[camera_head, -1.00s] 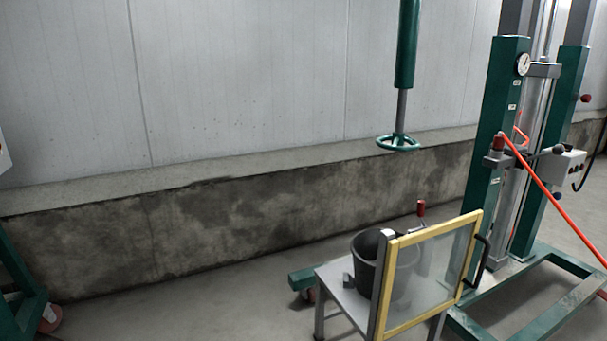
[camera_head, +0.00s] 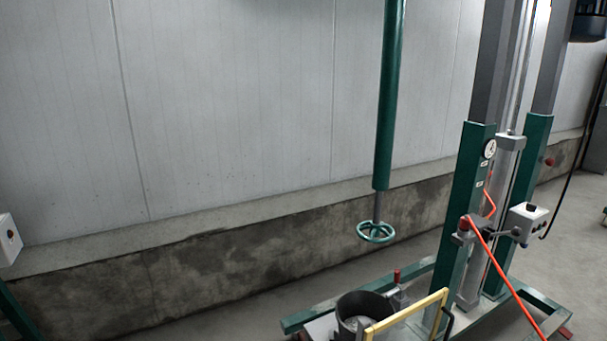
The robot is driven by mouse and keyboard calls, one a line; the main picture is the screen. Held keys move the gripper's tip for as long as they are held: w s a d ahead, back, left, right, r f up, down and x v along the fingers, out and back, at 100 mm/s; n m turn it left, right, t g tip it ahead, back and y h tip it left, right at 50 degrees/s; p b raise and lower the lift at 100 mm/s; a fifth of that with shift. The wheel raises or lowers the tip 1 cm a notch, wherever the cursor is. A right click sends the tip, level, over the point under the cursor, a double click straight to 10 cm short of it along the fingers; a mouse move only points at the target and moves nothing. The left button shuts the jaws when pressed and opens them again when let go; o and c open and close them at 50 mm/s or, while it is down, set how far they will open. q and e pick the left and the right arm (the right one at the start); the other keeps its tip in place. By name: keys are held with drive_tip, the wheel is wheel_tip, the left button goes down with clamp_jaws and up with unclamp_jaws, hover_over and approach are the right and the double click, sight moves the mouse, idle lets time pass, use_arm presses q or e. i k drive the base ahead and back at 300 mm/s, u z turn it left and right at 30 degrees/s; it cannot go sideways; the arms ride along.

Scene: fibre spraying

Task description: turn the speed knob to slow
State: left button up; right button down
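No speed knob can be made out for certain. A white control box (camera_head: 526,220) with a dark top part and small knobs or buttons is fixed to the green machine frame (camera_head: 470,195) at the right. Its markings are too small to read. Another pale box (camera_head: 8,240) with a dark and reddish button or knob is cut off at the left edge. Neither of my grippers is in view.
A green post with a handwheel (camera_head: 376,232) hangs in the middle. Below it stand a dark bucket (camera_head: 362,306) and a yellow-framed panel (camera_head: 408,314). A red hose (camera_head: 502,277) slopes down at the right. A concrete ledge (camera_head: 200,245) runs along the wall.

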sight(530, 207)
drive_tip(key=z, duration=2.2)
drive_tip(key=i, duration=3.9)
drive_tip(key=u, duration=2.85)
